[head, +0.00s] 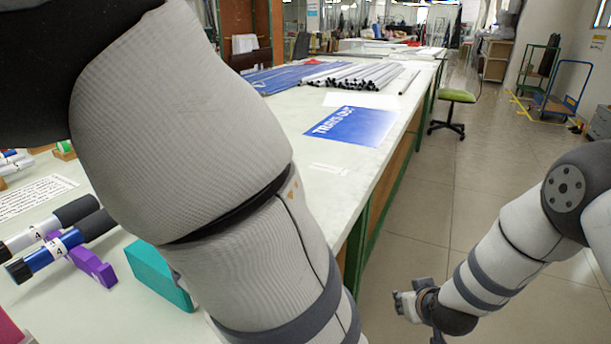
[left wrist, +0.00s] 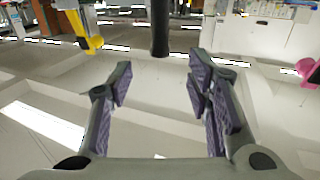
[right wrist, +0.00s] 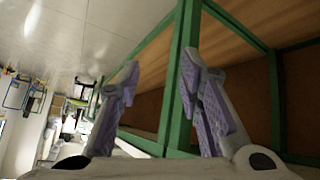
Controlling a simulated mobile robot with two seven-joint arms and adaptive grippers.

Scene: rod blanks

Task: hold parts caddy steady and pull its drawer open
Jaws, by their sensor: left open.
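I cannot make out a parts caddy or a drawer for certain in any view. A teal block-shaped thing (head: 158,274) stands on the white table, partly behind my left arm; I cannot tell what it is. My left gripper (left wrist: 158,86) is open and empty in the left wrist view, with purple pads; my own arm hides it in the head view. My right gripper (head: 408,304) is low over the floor, right of the table. In the right wrist view it (right wrist: 161,72) is open and empty, facing the green table frame.
Rods with black ends (head: 45,262) lie on a purple rest (head: 95,266) at left, beside a printed sheet (head: 32,197). A blue sheet (head: 352,125) and a pile of rods (head: 360,76) lie farther back. A green chair (head: 457,96) stands on open floor.

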